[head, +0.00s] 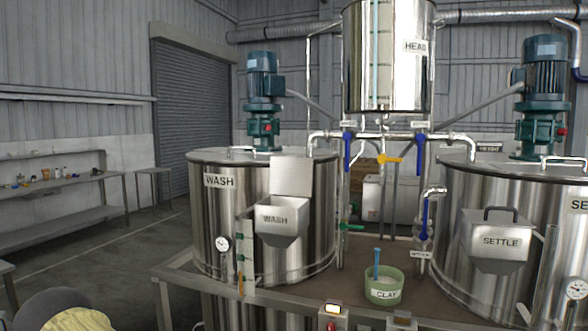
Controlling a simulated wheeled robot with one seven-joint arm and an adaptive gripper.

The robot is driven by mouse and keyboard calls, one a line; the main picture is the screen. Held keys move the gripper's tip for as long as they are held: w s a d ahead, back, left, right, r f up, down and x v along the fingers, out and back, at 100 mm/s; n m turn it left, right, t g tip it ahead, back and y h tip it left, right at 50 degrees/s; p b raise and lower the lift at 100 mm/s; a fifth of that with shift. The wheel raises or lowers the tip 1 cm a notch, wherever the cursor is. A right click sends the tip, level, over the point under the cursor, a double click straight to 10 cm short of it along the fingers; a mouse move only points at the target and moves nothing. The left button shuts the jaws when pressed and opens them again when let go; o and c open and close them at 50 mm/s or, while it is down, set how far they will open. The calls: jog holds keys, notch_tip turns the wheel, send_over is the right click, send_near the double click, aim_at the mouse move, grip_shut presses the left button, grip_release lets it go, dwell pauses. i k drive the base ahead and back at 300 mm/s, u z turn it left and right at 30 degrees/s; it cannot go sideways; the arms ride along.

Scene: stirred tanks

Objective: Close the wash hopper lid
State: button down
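The wash hopper (281,221) is a steel chute labelled WASH on the front of the left steel tank (205,215). A flat, plain metal plate, which looks like its lid (290,175), stands upright behind the hopper mouth, so the hopper is open at the top. No handle shows on this side of the plate. The inside of the hopper is barely visible from here. My gripper is not in view.
The settle hopper (498,241) on the right tank is covered, with a dark handle on top. A green clay tub (383,288) with a blue-handled tool stands on the bench (330,270) between the tanks. A gauge (222,244) and pipes flank the wash hopper.

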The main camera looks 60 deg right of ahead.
aim_at(288, 175)
jog(key=i, duration=0.65)
jog(key=z, duration=1.95)
